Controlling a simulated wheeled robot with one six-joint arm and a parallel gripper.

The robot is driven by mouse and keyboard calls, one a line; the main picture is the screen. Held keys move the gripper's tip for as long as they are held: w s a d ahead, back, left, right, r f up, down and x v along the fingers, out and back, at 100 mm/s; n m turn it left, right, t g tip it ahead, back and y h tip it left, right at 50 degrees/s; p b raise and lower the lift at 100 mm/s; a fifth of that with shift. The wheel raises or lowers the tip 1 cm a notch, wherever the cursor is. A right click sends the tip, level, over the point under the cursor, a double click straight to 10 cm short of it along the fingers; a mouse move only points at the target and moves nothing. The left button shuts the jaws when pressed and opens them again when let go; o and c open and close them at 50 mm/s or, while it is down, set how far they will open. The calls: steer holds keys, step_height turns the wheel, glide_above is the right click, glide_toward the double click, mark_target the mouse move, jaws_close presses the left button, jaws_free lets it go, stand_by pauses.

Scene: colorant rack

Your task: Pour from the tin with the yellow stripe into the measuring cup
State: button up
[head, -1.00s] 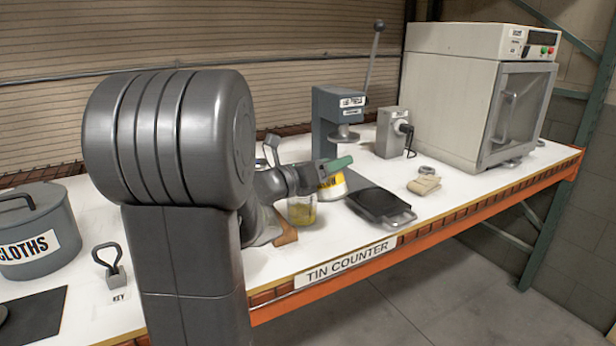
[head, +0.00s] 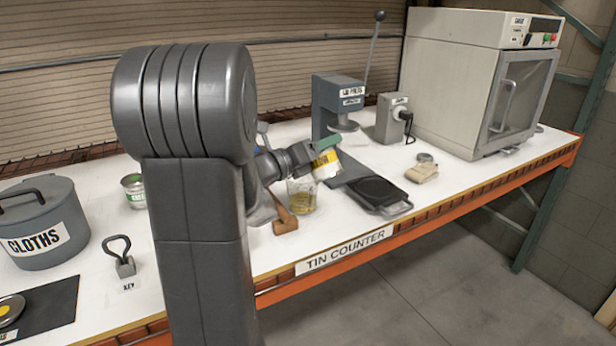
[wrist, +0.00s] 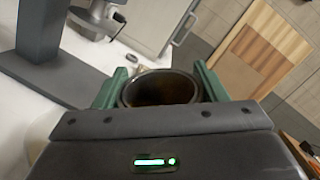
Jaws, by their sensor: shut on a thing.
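The tin with the yellow stripe (head: 326,166) is held by my gripper (head: 322,147), above and a little right of the measuring cup, and looks tilted. In the wrist view the open tin (wrist: 160,90) sits between the green fingers of my gripper (wrist: 160,82); its inside is dark brown. The clear measuring cup (head: 301,198) stands upright on the counter with yellowish liquid low in it. I see no stream between tin and cup. My arm hides part of the counter left of the cup.
A wooden-handled tool (head: 285,221) lies left of the cup. A dark flat plate with a handle (head: 380,193) lies to the right, with the press (head: 340,105) behind. A green-labelled tin (head: 134,190), key (head: 122,262) and cloths pot (head: 38,225) stand left. The counter's front edge is close.

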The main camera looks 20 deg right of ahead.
steer(key=shift+w+a+f+n+p, duration=0.1)
steer(key=shift+w+f+n+p, duration=0.2)
steer(key=shift+n, duration=0.25)
steer(key=shift+w+a+f+n+p, duration=0.1)
steer(key=shift+w+f+n+p, duration=0.15)
steer(key=shift+n, duration=0.3)
stand_by(1.6)
steer(key=shift+w+r+n+t+p, duration=0.1)
steer(key=shift+r+n+t+p, duration=0.15)
steer(key=shift+n+p, duration=0.6)
steer(key=shift+w+r+n+t+p, duration=0.15)
steer(key=shift+n+t+p, duration=0.2)
steer(key=shift+n+p, duration=0.5)
stand_by(2.8)
